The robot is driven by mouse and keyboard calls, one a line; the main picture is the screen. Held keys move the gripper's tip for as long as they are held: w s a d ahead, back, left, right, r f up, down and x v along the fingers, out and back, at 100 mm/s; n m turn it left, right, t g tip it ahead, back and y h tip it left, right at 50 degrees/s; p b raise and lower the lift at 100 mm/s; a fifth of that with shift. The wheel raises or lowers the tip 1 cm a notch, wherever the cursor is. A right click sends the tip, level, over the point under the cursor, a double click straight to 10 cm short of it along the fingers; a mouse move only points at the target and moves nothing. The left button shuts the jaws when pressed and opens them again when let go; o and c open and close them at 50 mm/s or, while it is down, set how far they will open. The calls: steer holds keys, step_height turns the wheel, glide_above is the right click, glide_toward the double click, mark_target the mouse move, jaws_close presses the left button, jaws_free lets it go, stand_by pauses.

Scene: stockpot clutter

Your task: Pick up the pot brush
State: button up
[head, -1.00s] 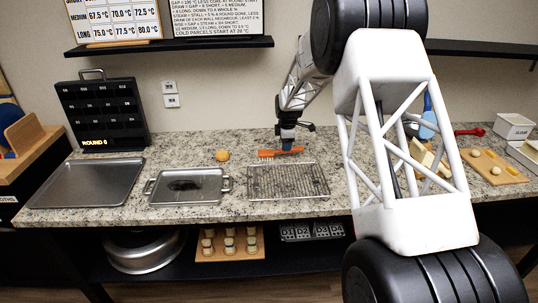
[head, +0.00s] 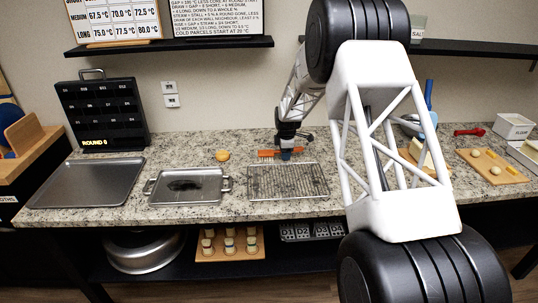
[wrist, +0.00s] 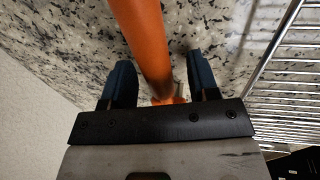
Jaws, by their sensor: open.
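The pot brush (head: 267,154) is orange with pale bristles. It lies on the granite counter behind the wire rack, and the gripper hides part of it in the head view. In the wrist view its orange handle (wrist: 143,40) runs between the two blue fingers. My gripper (head: 286,155) is low over the brush. In the wrist view my gripper (wrist: 160,85) is open, with one finger on each side of the handle and visible gaps beside it. I cannot tell how far the fingertips are above the counter.
The wire rack (head: 288,194) is close in front of the gripper; its bars (wrist: 283,75) show at the right of the wrist view. A steel tray (head: 188,199) and an orange ball-like item (head: 222,155) are to the left. The wall is close behind.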

jaws_close()
stand_by(0.4)
steer(key=shift+r, duration=0.15)
steer(key=shift+r, duration=1.4)
steer(key=shift+s+r, duration=0.2)
steer(key=shift+r, duration=0.15)
steer(key=s, duration=0.5)
steer(key=s+r, duration=0.1)
steer(key=s, duration=0.9)
steer(key=shift+s+d+r, duration=0.15)
steer(key=shift+s+d, duration=0.15)
